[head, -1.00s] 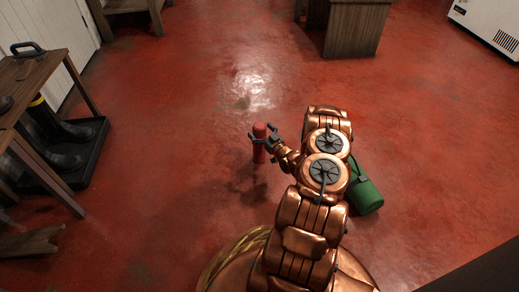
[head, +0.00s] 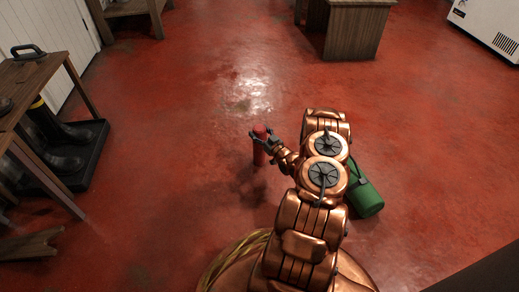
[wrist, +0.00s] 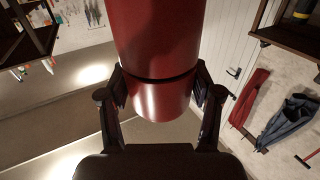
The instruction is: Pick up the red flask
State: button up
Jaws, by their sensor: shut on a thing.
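The red flask (head: 259,146) is upright between the fingers of my gripper (head: 262,137), near the middle of the head view. My gripper is shut on it near its top end in that view. In the wrist view the red flask (wrist: 155,35) fills the upper middle, with a dark ring around it and a shorter red section beyond the ring. The fingers of my gripper (wrist: 160,88) press on both its sides. A dark patch lies on the floor below the flask; whether its base touches the floor is hard to tell.
A green cylinder (head: 366,198) lies on the floor right of my arm. A wooden table (head: 32,80) and a black tray (head: 85,160) with dark boots stand at left. A wooden cabinet (head: 352,35) and white appliance (head: 490,28) are at the back. The red floor (head: 180,120) between is open.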

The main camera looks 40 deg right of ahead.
grip_shut()
jog(key=shift+r, duration=0.1)
